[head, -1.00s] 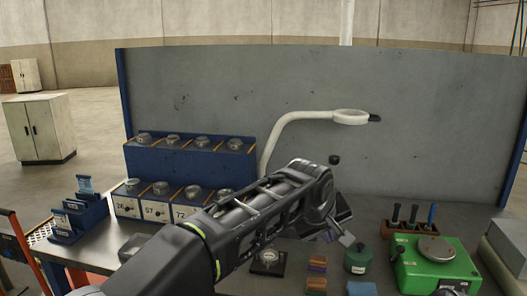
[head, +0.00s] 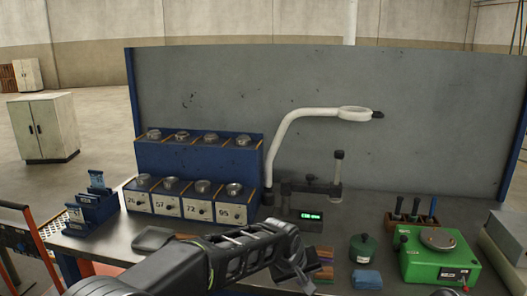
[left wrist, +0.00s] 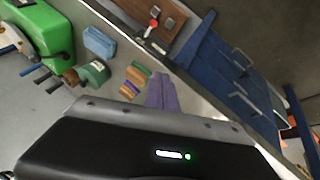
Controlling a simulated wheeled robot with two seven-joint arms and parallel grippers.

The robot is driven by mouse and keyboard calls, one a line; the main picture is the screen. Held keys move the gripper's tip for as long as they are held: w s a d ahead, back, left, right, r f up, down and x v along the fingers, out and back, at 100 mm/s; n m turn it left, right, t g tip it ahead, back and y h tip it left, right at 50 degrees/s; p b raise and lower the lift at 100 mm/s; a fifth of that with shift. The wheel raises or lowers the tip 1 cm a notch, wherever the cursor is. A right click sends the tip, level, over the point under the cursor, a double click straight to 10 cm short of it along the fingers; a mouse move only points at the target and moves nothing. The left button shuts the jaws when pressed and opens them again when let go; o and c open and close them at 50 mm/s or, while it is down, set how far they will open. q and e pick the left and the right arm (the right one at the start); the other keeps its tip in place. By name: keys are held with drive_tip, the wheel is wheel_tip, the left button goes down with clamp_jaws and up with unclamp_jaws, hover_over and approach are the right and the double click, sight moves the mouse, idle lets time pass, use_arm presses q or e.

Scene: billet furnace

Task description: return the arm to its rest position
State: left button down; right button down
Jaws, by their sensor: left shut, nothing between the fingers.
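My left arm comes in from the bottom left of the head view, and its gripper (head: 303,275) is low over the front part of the bench (head: 130,222). In the left wrist view the gripper fingers (left wrist: 160,95) lie together, shut, with nothing between them. The arm hides part of the bench front. My right gripper does not show in either view.
A blue rack (head: 200,155) with metal pots stands at the back left. A stand with a digital readout (head: 311,215) is behind the arm.

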use_arm(q)
drive_tip(key=s+a+f+g, duration=0.1)
drive_tip(key=s+a+f, duration=0.3)
drive_tip(key=f, duration=0.5)
drive_tip(key=s+a+f+g, duration=0.1)
drive_tip(key=s+a+f, duration=0.3)
drive_tip(key=f, duration=0.5)
drive_tip(key=s+a+f+g, duration=0.1)
drive_tip(key=s+a+f, duration=0.3)
drive_tip(key=f, duration=0.4)
drive_tip(key=s+a+f, duration=0.2)
drive_tip(key=s+f, duration=0.1)
drive_tip(key=s, duration=0.4)
drive_tip(key=s+a+f+g, duration=0.1)
drive_tip(key=s+f, duration=0.2)
drive_tip(key=s, duration=0.4)
drive_tip(key=s+a+f, duration=0.2)
drive_tip(key=s+f, duration=0.1)
drive_tip(key=s, duration=0.4)
drive_tip(key=shift+s+a, duration=0.35)
drive_tip(key=shift+s, duration=0.05)
